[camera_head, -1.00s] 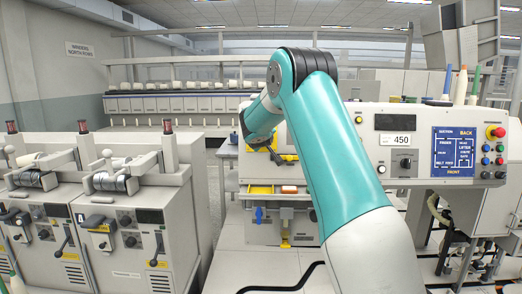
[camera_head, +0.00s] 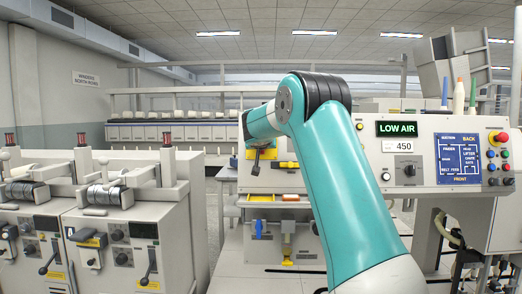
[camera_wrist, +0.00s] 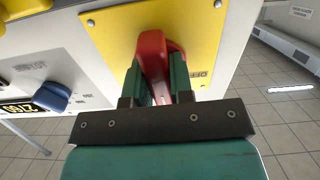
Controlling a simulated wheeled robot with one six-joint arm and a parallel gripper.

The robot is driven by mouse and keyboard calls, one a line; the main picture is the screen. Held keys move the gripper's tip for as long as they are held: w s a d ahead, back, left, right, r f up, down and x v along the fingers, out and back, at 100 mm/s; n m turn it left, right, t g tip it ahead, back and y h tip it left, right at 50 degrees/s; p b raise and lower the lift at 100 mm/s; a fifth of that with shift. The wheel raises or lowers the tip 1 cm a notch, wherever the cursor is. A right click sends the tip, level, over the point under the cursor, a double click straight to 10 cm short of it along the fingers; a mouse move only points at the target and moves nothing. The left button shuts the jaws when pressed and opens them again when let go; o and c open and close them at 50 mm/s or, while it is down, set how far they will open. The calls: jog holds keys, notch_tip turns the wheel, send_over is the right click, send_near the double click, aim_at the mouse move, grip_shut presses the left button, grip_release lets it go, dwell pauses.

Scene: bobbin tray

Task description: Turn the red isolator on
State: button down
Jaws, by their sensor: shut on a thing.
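The red isolator handle (camera_wrist: 152,50) stands on a yellow plate (camera_wrist: 200,30) in the wrist view. My gripper (camera_wrist: 162,85) has its two green fingers on either side of the handle, shut on it. In the head view my gripper (camera_head: 254,164) is small and dark, in front of the yellow plate (camera_head: 286,160) on the machine's front. The red handle cannot be made out there.
The machine panel (camera_head: 440,158) carries a lit green "LOW AIR" display (camera_head: 396,129) and a red button (camera_head: 501,137). Grey winder units (camera_head: 100,240) stand at the left. In the wrist view a blue knob (camera_wrist: 52,96) and an amber display (camera_wrist: 18,109) lie left of the plate.

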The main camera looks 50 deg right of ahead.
jog(key=shift+r+m, duration=0.1)
jog(key=shift+m, duration=0.3)
jog(key=c, duration=1)
grip_release()
jog(key=shift+d, duration=0.1)
jog(key=shift+s+a+b, duration=0.2)
jog(key=shift+a+b, duration=0.1)
jog(key=b+v, duration=0.4)
jog(key=v, duration=1.2)
jog(key=shift+s+a, duration=0.25)
jog(key=shift+s, duration=0.05)
jog(key=shift+r, duration=0.1)
